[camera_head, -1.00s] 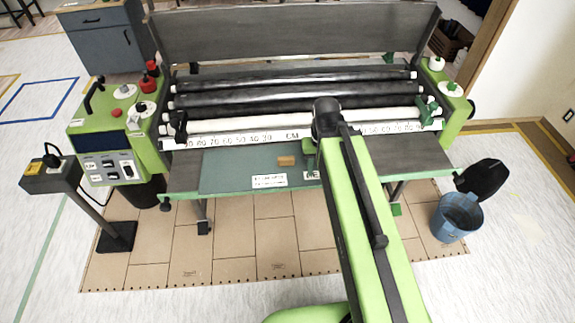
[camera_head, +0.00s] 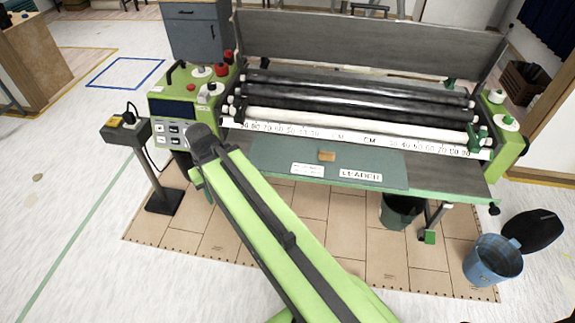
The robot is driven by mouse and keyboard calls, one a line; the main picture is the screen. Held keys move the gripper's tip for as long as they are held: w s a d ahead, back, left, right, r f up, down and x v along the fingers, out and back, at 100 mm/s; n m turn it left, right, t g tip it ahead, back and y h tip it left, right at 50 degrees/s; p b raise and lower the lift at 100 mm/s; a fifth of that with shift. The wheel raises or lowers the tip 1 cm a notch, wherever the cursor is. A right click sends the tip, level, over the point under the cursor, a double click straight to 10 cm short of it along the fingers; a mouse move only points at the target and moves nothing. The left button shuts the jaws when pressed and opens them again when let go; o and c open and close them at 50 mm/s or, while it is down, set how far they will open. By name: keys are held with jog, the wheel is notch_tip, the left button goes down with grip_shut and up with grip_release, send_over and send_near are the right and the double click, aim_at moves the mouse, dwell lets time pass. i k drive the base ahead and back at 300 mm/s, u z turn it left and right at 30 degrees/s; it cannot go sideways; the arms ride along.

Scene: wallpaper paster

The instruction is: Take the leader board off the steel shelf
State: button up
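The leader board (camera_head: 275,152) is a flat grey-green board with a white "LEADER" label and a small tan block on it. It lies on the steel shelf (camera_head: 440,178) at the front of the green pasting machine, below the white scale bar. My green arm reaches up from the bottom, and its dark joint is left of the board.
A control post (camera_head: 128,132) stands left of the machine. A blue bucket (camera_head: 492,262) and a dark lid (camera_head: 535,232) are at the right, and a dark bin (camera_head: 402,210) is under the shelf. Brown floor panels (camera_head: 400,262) lie beneath. The floor at left is open.

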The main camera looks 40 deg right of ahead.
aim_at(325, 161)
jog(key=u, duration=0.8)
jog(key=i, duration=0.25)
jog(key=u, duration=0.05)
jog(key=k, duration=0.85)
jog(key=z, duration=0.15)
jog(key=i, duration=0.95)
jog(key=u, duration=0.05)
